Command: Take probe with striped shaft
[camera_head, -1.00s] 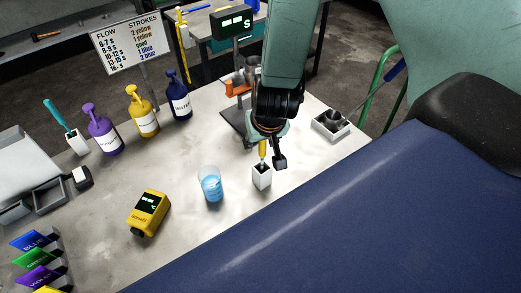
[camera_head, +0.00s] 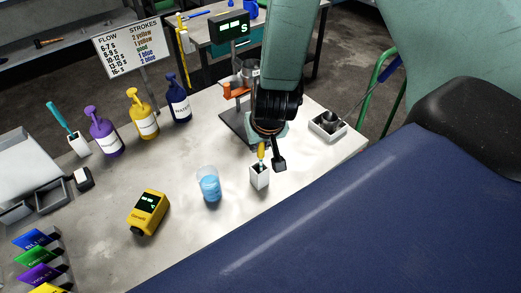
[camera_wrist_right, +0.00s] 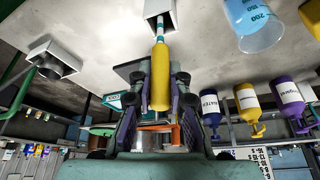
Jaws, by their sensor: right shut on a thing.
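A probe with a yellow handle (camera_head: 261,151) stands in a small white holder (camera_head: 259,178) on the grey table. My right gripper (camera_head: 270,160) is at the handle. In the right wrist view, the gripper (camera_wrist_right: 160,85) is shut on the yellow handle (camera_wrist_right: 160,75), with a finger on each side. A short light and teal piece of shaft (camera_wrist_right: 160,30) shows between handle and white holder (camera_wrist_right: 159,9); the rest of the shaft is hidden inside. A second probe with a teal handle (camera_head: 58,115) stands in another white holder (camera_head: 79,146) at the left. My left gripper is not in view.
A blue-filled beaker (camera_head: 209,185) and a yellow meter (camera_head: 149,211) stand left of the holder. Purple (camera_head: 103,132), yellow (camera_head: 142,115) and navy (camera_head: 179,98) pump bottles line the back. A metal stand (camera_head: 238,121) is behind my gripper. A tray (camera_head: 327,127) is at right.

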